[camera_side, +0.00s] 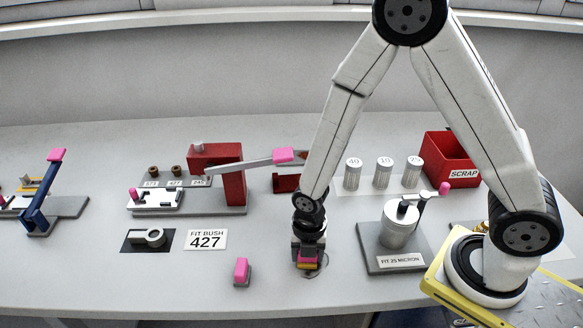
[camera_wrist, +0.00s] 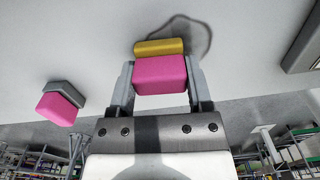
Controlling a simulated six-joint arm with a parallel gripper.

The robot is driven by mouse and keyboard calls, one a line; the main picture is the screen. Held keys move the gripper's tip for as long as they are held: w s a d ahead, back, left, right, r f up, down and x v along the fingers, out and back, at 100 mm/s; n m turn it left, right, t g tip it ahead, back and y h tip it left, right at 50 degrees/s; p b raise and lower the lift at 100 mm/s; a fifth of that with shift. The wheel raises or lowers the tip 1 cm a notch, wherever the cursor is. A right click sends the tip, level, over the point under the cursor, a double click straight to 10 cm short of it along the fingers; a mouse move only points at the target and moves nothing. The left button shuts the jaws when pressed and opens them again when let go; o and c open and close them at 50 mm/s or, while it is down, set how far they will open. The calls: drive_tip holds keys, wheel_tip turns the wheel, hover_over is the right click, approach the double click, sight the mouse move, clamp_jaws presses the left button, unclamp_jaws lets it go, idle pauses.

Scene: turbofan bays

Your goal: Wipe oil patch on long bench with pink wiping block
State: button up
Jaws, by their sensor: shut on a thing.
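My gripper (camera_side: 307,258) is low over the front of the long bench (camera_side: 200,290). It is shut on a pink wiping block (camera_wrist: 160,75) with a yellow pad (camera_wrist: 159,47) along its far side. In the side view the held block (camera_side: 306,265) is mostly hidden by the fingers. The oil patch (camera_wrist: 208,38) shows as a dark, irregular outline on the bench just beyond and right of the block. In the side view its edge (camera_side: 319,271) shows around the gripper. I cannot tell whether the pad touches the bench.
A second pink block with a grey base (camera_side: 241,271) stands to the left. A filter stand (camera_side: 398,232) stands close on the right. A red press with a pink-handled lever (camera_side: 284,155) is behind. A "FIT BUSH 427" card (camera_side: 205,240) lies left. Bench around the patch is clear.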

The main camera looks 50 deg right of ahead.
drive_tip(key=shift+w+a, duration=0.35)
drive_tip(key=shift+a, duration=0.05)
drive_tip(key=shift+w+a+r, duration=0.2)
drive_tip(key=shift+w+r, duration=0.05)
drive_tip(key=shift+s+d+r, duration=0.1)
drive_tip(key=shift+s+r, duration=0.05)
drive_tip(key=shift+r, duration=3.8)
drive_tip(key=shift+s+a+f, duration=0.2)
drive_tip(key=shift+s+a, duration=0.4)
